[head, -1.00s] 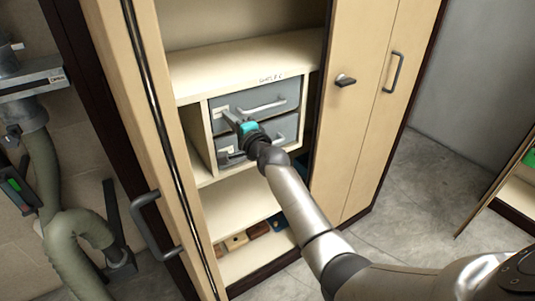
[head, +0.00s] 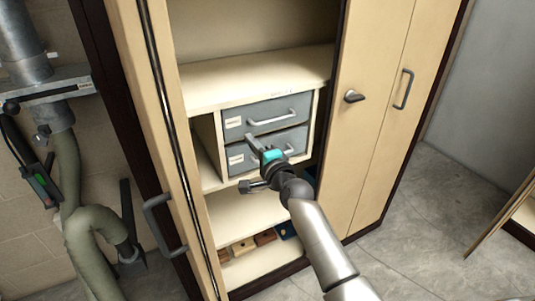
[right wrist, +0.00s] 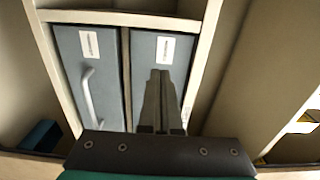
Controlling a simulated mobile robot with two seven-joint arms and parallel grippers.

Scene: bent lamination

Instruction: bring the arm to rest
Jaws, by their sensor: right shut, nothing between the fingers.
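My right gripper (head: 251,141) is in front of the two grey drawers in the open cabinet. Its arm comes in from the lower right. In the right wrist view its fingers (right wrist: 160,76) lie together with nothing between them. The upper drawer (head: 237,120) and the lower drawer (head: 237,159) look shut, each with a bar handle and a small white label. The gripper and wrist hide part of the lower drawer. In the right wrist view the fingers cover part of one drawer front, apart from the other drawer's handle (right wrist: 88,98). My left gripper is not in view.
A cabinet door (head: 368,130) stands at the right, and another door edge (head: 150,120) at the left. Several small blocks (head: 243,246) lie on the bottom shelf. A grey-green hose (head: 75,215) hangs at the left.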

